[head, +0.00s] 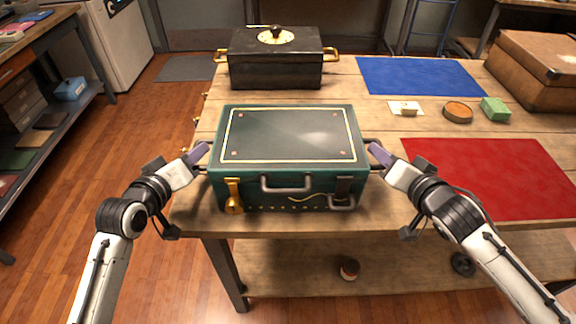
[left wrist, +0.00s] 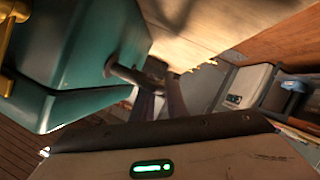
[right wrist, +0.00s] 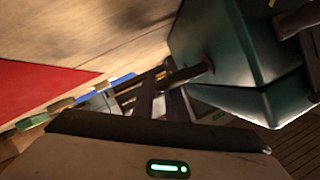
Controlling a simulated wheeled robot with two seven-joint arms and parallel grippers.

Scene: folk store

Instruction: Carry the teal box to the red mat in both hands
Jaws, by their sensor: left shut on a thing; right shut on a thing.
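The teal box (head: 288,185) has a dark lid with a gold line, a front handle and a handle on each side. It is at the table's front edge in the head view; whether it touches the table I cannot tell. My left gripper (head: 203,153) is shut on its left side handle, which also shows in the left wrist view (left wrist: 125,72). My right gripper (head: 374,151) is shut on its right side handle, which also shows in the right wrist view (right wrist: 188,74). The red mat (head: 490,178) lies flat on the table to the right of the box, bare.
A black box (head: 275,68) with gold handles stands behind the teal box. A blue mat (head: 420,76) lies at the back. A small card (head: 405,107), a round tin (head: 458,112), a green block (head: 495,109) and a brown case (head: 540,70) stand beyond the red mat.

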